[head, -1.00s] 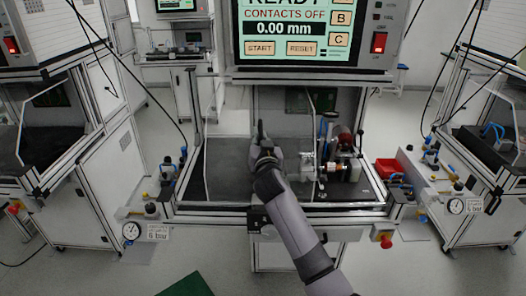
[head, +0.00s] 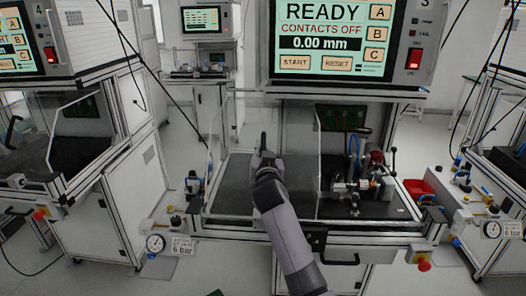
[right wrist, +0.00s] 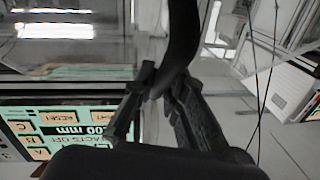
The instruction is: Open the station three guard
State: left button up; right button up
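The station in front has a screen (head: 322,38) reading READY, CONTACTS OFF and 0.00 mm. A partly cut-off mark beside it looks like a 3. Its guard seems to be the clear panel (head: 305,165) over the left part of the work area; whether it is shut is hard to tell. My right gripper (head: 263,142) is before the panel, pointing away from me. In the right wrist view its dark fingers (right wrist: 160,85) overlap a dark curved bar; their opening and any contact are unclear. My left gripper is out of view.
A fixture (head: 362,180) with a red-topped part stands on the dark work surface. A red bin (head: 418,188) is to its right. A gauge (head: 155,243) marked 6 bar sticks out at lower left, and a red knob (head: 424,264) at lower right. Another station (head: 85,140) stands at left.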

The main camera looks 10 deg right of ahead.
jog(key=o, duration=0.4)
jog(key=s, duration=0.7)
jog(key=shift+s+a, duration=0.25)
jog(key=shift+a, duration=0.2)
